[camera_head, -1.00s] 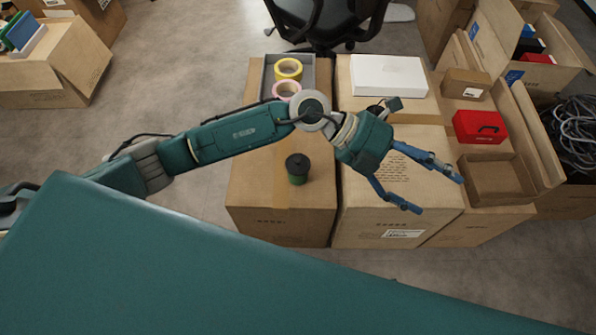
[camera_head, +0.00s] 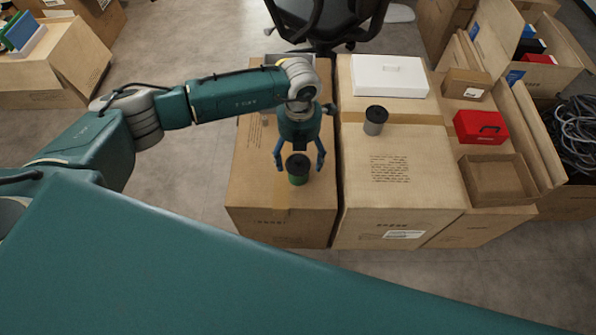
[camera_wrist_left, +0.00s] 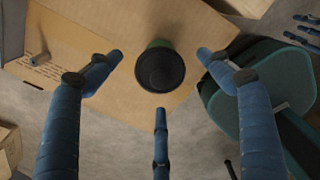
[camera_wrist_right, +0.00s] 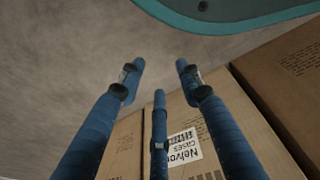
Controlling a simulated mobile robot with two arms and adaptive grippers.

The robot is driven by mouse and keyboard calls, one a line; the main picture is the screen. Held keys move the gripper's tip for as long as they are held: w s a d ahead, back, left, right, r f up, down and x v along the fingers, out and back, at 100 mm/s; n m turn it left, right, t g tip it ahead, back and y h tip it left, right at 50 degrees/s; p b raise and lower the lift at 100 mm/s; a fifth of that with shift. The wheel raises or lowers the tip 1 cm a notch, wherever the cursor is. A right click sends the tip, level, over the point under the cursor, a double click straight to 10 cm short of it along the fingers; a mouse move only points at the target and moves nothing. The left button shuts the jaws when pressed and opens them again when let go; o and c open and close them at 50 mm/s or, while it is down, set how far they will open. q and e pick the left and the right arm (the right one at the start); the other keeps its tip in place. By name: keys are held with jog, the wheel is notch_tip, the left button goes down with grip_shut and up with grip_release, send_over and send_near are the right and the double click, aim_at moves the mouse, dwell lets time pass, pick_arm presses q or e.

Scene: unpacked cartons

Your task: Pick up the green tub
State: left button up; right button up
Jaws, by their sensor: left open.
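The green tub (camera_head: 298,178) with a black lid stands upright on the left carton's top in the head view. It also shows in the left wrist view (camera_wrist_left: 160,68), where the lid hides most of its green body. My left gripper (camera_head: 300,168) is open with its blue fingers spread on either side of the tub's lid. In the left wrist view its fingers (camera_wrist_left: 160,58) are apart, and I see no grip on the tub. My right gripper (camera_wrist_right: 160,65) shows only in its own wrist view, open and empty beside the cartons.
A grey tub (camera_head: 375,120) with a black lid and a white box (camera_head: 388,76) stand on the middle carton (camera_head: 425,185). A red cash box (camera_head: 481,127) and an open brown box (camera_head: 497,178) lie to the right. The left carton's front (camera_head: 290,225) is clear.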

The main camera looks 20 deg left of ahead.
pick_arm(q)
jog(key=f, duration=0.4)
jog(key=shift+w+f+b, duration=0.2)
jog(key=shift+f+b, duration=0.1)
jog(key=shift+f, duration=0.05)
pick_arm(e)
jog(key=shift+w+r, duration=0.65)
jog(key=shift+r, duration=0.25)
pick_arm(q)
jog(key=c, duration=1.3)
